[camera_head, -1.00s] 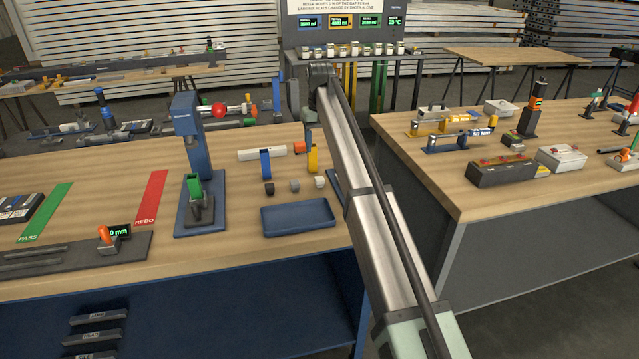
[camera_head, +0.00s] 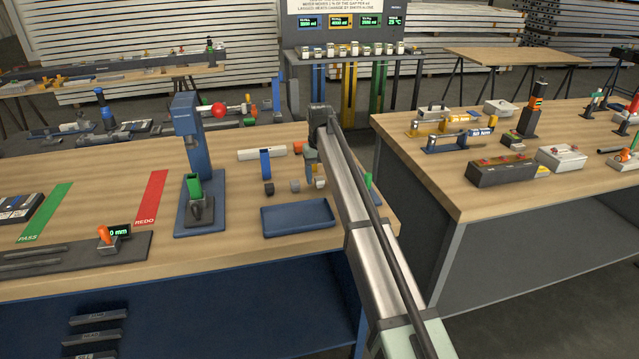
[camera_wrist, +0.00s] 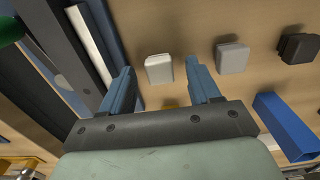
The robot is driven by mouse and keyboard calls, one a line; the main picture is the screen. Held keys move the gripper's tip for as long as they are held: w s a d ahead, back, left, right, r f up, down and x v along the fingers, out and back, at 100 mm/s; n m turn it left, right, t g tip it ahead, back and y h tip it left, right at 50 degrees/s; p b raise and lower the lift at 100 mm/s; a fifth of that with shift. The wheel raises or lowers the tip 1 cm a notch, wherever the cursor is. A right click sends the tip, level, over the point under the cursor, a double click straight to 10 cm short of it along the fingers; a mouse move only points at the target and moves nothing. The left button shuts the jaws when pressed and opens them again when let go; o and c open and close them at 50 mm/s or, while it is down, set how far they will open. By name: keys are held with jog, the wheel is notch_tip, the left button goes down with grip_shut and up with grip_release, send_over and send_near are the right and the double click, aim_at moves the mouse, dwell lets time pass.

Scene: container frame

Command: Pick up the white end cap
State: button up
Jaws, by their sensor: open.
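The white end cap (camera_wrist: 159,69) lies on the wooden bench and shows between my gripper's fingers in the wrist view. In the head view the white end cap (camera_head: 320,183) is partly covered by my arm and gripper. My gripper (camera_wrist: 157,78) is open, with one blue finger to each side of the cap; I cannot tell the height of the fingertips above the bench. A grey cap (camera_wrist: 232,57) and a black cap (camera_wrist: 299,47) lie in a row to the right in the wrist view.
A blue tray (camera_head: 298,217) lies in front of the caps. A blue upright stand (camera_head: 265,163) is behind the black cap. A blue press (camera_head: 187,130) stands to the left. In the wrist view a dark structure with a white strip (camera_wrist: 91,42) is close to the left finger.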

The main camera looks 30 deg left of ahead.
jog(key=shift+f, duration=0.15)
jog(key=shift+c, duration=0.2)
jog(key=c, duration=1.1)
